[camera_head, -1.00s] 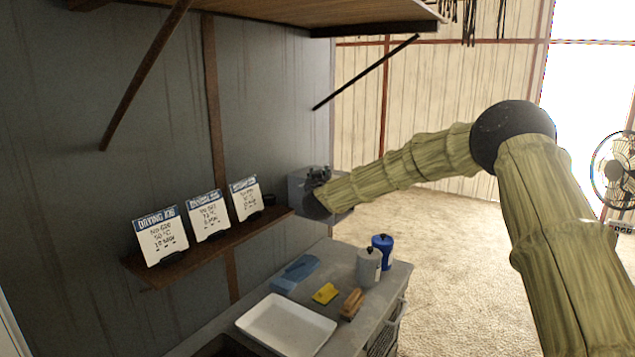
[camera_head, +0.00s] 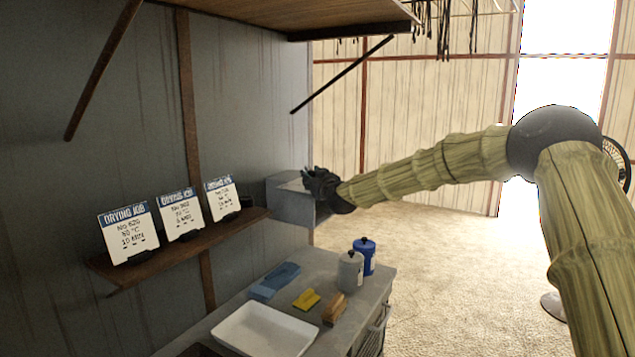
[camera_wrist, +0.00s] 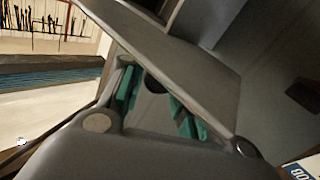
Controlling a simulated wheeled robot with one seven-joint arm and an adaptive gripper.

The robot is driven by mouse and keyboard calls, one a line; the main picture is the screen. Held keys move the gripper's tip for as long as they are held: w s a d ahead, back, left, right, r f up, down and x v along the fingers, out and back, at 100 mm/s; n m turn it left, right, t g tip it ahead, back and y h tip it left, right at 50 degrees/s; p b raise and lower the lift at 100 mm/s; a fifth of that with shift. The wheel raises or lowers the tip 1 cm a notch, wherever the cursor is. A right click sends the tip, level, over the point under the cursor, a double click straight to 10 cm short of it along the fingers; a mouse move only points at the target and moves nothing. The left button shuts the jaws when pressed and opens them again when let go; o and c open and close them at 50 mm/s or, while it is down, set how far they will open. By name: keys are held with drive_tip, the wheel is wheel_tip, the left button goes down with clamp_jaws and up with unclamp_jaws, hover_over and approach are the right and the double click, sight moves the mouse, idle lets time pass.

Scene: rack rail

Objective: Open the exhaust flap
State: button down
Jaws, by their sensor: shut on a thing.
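A grey metal box (camera_head: 288,200) is fixed to the wall beyond the right end of the small shelf. My gripper (camera_head: 322,184) is at the box's right side and hides part of it. In the wrist view a flat grey panel (camera_wrist: 190,50), which looks like the exhaust flap, slants across in front of my gripper (camera_wrist: 158,100). The teal finger pads stand on either side of a dark rounded part at the panel's underside. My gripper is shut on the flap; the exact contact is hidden. How far the flap stands open cannot be told.
The wall shelf (camera_head: 190,244) holds several drying-job cards. Below, a grey worktop (camera_head: 375,285) carries a white tray (camera_head: 262,330), a grey jar (camera_head: 350,271), a blue jar (camera_head: 365,254) and a yellow item (camera_head: 306,299). An overhead shelf (camera_head: 330,14) has slanted braces.

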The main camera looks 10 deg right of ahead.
drive_tip(key=shift+f, duration=0.15)
drive_tip(key=c, duration=1.4)
unclamp_jaws()
drive_tip(key=o, duration=0.4)
drive_tip(key=shift+w, duration=0.15)
drive_tip(key=shift+c, duration=0.2)
drive_tip(key=s+d, duration=0.1)
drive_tip(key=s, duration=1.1)
drive_tip(key=shift+d, duration=0.4)
